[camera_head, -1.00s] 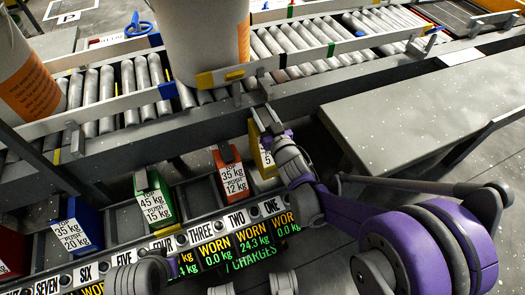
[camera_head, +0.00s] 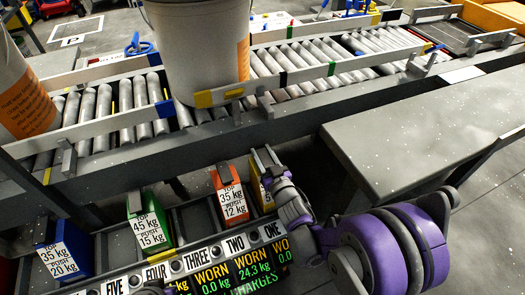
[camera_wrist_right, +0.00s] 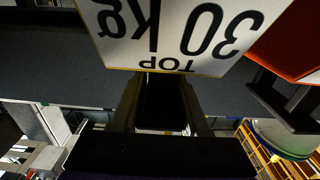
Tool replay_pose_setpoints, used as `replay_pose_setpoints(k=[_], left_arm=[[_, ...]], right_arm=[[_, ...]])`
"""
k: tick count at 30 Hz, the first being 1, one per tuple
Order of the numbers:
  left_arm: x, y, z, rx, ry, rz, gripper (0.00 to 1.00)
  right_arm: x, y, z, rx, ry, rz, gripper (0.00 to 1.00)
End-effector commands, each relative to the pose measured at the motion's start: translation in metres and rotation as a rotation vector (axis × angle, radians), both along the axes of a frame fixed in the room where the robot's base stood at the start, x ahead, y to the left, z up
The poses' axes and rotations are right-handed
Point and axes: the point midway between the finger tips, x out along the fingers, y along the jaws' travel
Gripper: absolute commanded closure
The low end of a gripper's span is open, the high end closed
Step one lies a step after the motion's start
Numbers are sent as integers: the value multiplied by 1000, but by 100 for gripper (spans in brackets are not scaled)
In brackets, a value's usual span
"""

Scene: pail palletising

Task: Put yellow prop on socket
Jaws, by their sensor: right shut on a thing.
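The yellow prop (camera_head: 257,188) is a narrow upright block at the right end of the row of coloured props, beside the orange-red one. My right gripper (camera_head: 264,160) is shut on its upper part. In the right wrist view its white label (camera_wrist_right: 170,30) reads "TOP 30 kg" upside down, with the gripper (camera_wrist_right: 162,95) right at it. Dark round spots beside the number plates, such as by ONE (camera_head: 253,236), may be sockets; I cannot tell which is meant. The prop's foot is hidden, so I cannot tell whether it is seated. My left gripper is not in view.
Orange-red (camera_head: 232,193), green (camera_head: 150,222) and blue (camera_head: 66,250) props stand to the left. A roller conveyor (camera_head: 290,68) with a large white pail (camera_head: 195,50) runs behind. A grey flat-topped box (camera_head: 420,150) is at the right.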

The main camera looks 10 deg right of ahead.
Motion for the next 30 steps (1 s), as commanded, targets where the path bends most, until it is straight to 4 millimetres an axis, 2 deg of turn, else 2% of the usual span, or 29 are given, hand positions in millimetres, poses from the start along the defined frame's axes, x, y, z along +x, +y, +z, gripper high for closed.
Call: replay_pose_setpoints(k=[6, 7, 11, 23, 26, 30], left_arm=[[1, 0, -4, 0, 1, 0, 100], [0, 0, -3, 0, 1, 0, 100], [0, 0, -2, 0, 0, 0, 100], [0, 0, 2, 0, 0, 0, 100], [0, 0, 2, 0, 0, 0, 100], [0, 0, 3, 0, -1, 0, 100]], right_arm=[[0, 0, -3, 1, -2, 1, 100], [0, 0, -3, 0, 0, 0, 50], [0, 0, -3, 0, 0, 0, 26], [-3, 0, 2, 0, 0, 0, 25], [-17, -4, 1, 0, 0, -1, 25], [-47, -10, 1, -1, 0, -2, 25]])
